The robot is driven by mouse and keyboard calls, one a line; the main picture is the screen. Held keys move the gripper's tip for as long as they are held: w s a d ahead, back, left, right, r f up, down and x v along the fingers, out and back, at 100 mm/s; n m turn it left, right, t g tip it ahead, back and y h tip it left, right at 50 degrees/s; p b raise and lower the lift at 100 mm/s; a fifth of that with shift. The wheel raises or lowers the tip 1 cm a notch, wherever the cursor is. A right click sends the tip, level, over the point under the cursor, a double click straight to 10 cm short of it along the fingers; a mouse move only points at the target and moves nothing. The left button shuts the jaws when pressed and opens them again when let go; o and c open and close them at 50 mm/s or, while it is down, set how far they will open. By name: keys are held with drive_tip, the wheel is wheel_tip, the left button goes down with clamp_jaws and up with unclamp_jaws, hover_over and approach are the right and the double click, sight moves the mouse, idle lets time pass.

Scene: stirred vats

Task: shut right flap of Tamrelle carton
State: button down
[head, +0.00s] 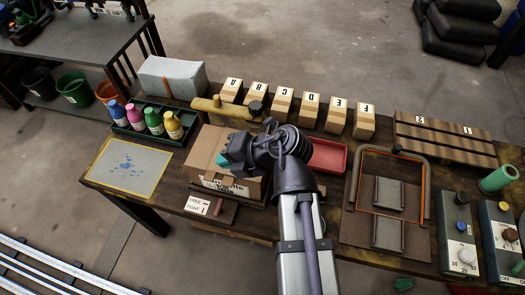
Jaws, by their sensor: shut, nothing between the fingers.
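The brown carton (203,160) stands on the workbench left of centre, with part of a printed label (220,185) on its front face. My gripper (224,161) is at the carton's top, its teal fingers together and pointing left, with nothing held. It overlaps the carton's upper face in the picture; whether it touches cannot be told. My arm and wrist cover the carton's right side, so the right flap and its angle are hidden.
A yellow-brown cylinder (222,107) lies behind the carton. Bottles in a green tray (122,128) stand left. Lettered wooden blocks (282,100) line the back. A red tray (328,156) lies right, beside an orange-edged frame (385,208). A small card (197,205) lies in front.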

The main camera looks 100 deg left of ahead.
sight(208, 176)
drive_tip(key=b+x, duration=0.2)
drive_tip(key=x, duration=0.1)
drive_tip(key=w+f+b+x, duration=0.1)
drive_tip(key=b+x, duration=0.1)
drive_tip(key=x, duration=0.1)
drive_tip(key=b+x, duration=0.2)
drive_tip(key=x, duration=0.1)
drive_tip(key=shift+w+d+f, duration=0.15)
drive_tip(key=shift+w+f, duration=0.05)
drive_tip(key=shift+f, duration=0.15)
drive_tip(key=shift+s+f+b, duration=0.2)
drive_tip(key=shift+f+b, duration=0.4)
drive_tip(key=shift+b, duration=0.1)
drive_tip(key=shift+s+f+b, duration=0.2)
drive_tip(key=shift+f+b, duration=0.35)
drive_tip(key=shift+b, duration=0.15)
wheel_tip(208, 176, up, 12)
drive_tip(key=p, duration=1.1)
drive_tip(key=shift+p, duration=0.35)
drive_tip(key=shift+f, duration=0.15)
